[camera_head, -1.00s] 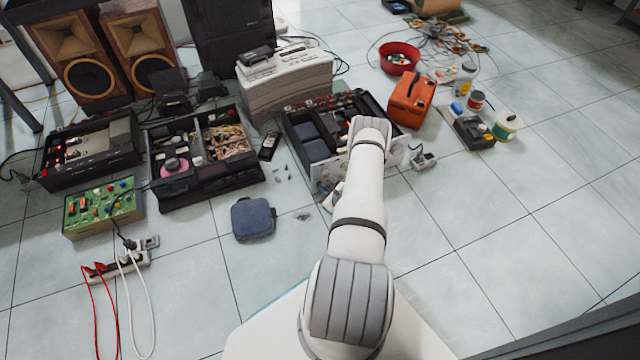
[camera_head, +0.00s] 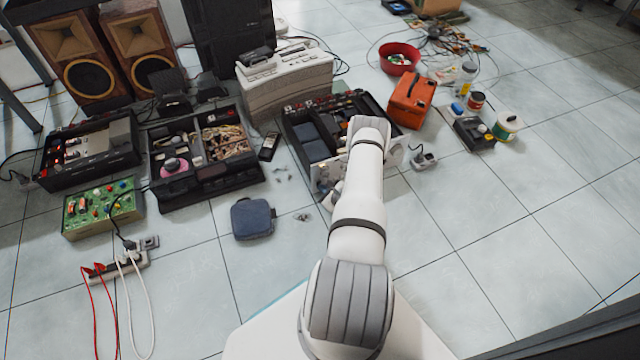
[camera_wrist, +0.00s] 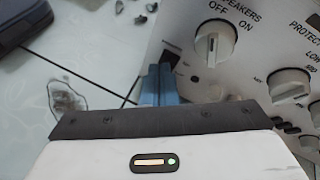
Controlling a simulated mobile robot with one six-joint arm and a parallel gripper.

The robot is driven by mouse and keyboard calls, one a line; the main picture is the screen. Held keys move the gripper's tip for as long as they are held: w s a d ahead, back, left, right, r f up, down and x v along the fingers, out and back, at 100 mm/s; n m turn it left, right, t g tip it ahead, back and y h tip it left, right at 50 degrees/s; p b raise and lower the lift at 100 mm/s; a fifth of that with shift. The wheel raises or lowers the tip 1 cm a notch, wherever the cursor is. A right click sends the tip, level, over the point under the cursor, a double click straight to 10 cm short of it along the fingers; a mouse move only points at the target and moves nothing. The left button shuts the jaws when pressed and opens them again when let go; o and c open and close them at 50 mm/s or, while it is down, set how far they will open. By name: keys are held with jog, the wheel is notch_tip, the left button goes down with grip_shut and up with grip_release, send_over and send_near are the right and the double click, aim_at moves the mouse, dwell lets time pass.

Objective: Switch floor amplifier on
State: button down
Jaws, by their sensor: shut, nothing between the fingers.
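The floor amplifier (camera_head: 310,137) is an open black chassis with a silver front panel, partly hidden behind my arm in the head view. In the wrist view its front panel (camera_wrist: 245,55) fills the right side, with a white speakers knob (camera_wrist: 214,43) and a second knob (camera_wrist: 288,84). A small dark switch (camera_wrist: 171,58) sits near the panel's left edge. My gripper (camera_wrist: 160,75) is shut and empty, its blue fingertips right at this switch. I cannot tell whether they touch it, and they hide part of it.
A blue-grey pouch (camera_head: 253,218) lies on the tiles left of my arm. An orange case (camera_head: 410,100) stands right of the amplifier, a white device (camera_head: 287,85) behind it. Another open chassis (camera_head: 205,155) stands to the left. The floor at lower right is clear.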

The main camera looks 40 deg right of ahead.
jog(key=shift+s, duration=0.15)
jog(key=shift+s+a+f, duration=0.1)
jog(key=shift+s+a, duration=0.05)
jog(key=shift+s, duration=0.4)
jog(key=shift+s+a+f+p, duration=0.1)
jog(key=shift+s+a+p, duration=0.1)
jog(key=shift+s, duration=0.6)
jog(key=shift+s+a+f+p, duration=0.1)
jog(key=shift+s+a+p, duration=0.15)
jog(key=shift+s, duration=0.55)
jog(key=shift+s+a+f+p, duration=0.1)
jog(key=shift+s+a+p, duration=0.1)
jog(key=shift+s, duration=0.6)
